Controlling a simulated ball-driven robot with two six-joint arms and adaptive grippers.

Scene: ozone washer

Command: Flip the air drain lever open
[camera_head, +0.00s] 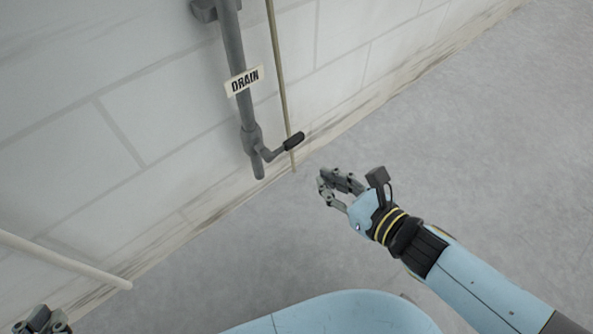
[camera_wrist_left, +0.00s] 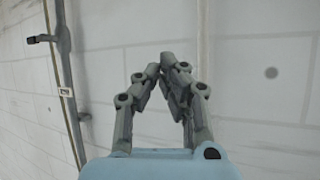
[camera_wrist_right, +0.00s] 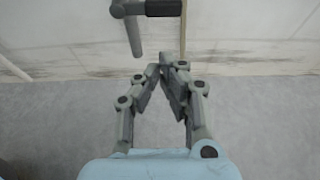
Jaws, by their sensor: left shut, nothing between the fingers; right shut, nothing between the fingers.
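The grey drain pipe (camera_head: 236,70) runs down the wall with a white DRAIN label (camera_head: 244,80). Near its lower end, the lever (camera_head: 294,141) has a bent grey arm and a black grip pointing right. The lever's black grip (camera_wrist_right: 163,7) and the pipe's open end (camera_wrist_right: 134,38) show at the top of the right wrist view. My right gripper (camera_head: 322,186) is shut and empty, below and right of the lever, apart from it. My left gripper (camera_head: 42,319) is shut and empty at the lower left, far from the lever. The left wrist view shows its closed fingertips (camera_wrist_left: 167,62).
A thin tan rod (camera_head: 279,75) stands just right of the pipe, behind the lever grip. A pale pipe (camera_head: 65,262) slants along the left. A pipe with a dark-ended handle (camera_wrist_left: 40,39) shows in the left wrist view. The grey floor (camera_head: 480,140) is clear at right.

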